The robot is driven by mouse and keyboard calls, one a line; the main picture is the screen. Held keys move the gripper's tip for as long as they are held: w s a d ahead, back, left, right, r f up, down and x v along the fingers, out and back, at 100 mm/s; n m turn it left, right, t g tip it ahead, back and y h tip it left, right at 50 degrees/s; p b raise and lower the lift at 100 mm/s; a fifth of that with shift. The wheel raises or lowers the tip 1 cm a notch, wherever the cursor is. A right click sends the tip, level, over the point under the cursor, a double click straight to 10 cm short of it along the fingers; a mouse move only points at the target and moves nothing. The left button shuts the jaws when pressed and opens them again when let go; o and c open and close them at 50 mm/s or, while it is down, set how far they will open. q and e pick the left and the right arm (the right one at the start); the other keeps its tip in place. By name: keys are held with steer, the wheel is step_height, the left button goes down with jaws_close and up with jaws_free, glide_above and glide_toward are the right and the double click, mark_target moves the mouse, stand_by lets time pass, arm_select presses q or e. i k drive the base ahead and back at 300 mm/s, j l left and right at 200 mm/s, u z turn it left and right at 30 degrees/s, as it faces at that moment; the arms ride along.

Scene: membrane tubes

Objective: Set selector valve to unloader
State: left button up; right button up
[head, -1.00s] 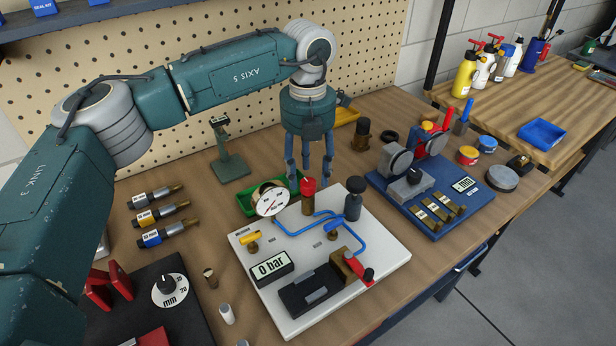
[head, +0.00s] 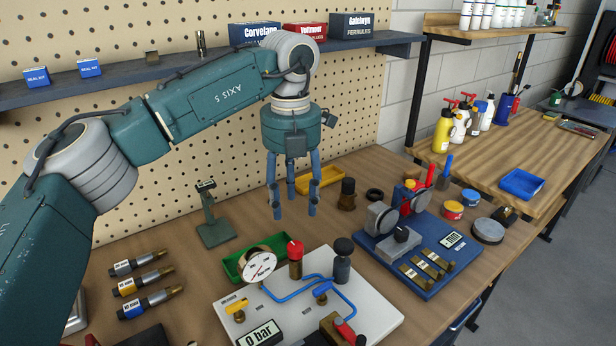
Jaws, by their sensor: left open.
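The white panel (head: 377,299) lies on the bench with a round gauge (head: 260,267), a yellow-handled valve (head: 237,307), a blue-handled valve (head: 322,291) and a red-handled brass valve (head: 344,331) at its front edge. A red-capped brass fitting (head: 296,262) and a dark cylinder (head: 342,262) stand at its back. Labels are too small to read, so I cannot tell which valve is the selector. My left gripper (head: 292,206) is open and empty, fingers pointing down, above and behind the panel, apart from it. My right gripper is out of view.
A green tray (head: 232,269) sits behind the gauge. A blue fixture board (head: 403,279) is to the right, and a small green stand (head: 213,225) is to the left. Several fittings (head: 140,284) lie at the left. A shelf with boxes (head: 305,34) hangs behind my arm.

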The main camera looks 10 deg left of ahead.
mark_target(236, 307)
steer(key=k+l, duration=0.15)
steer(key=k, duration=0.35)
steer(key=k+l, duration=0.15)
steer(key=k, duration=0.3)
steer(key=k+l, duration=0.15)
steer(key=k, duration=0.35)
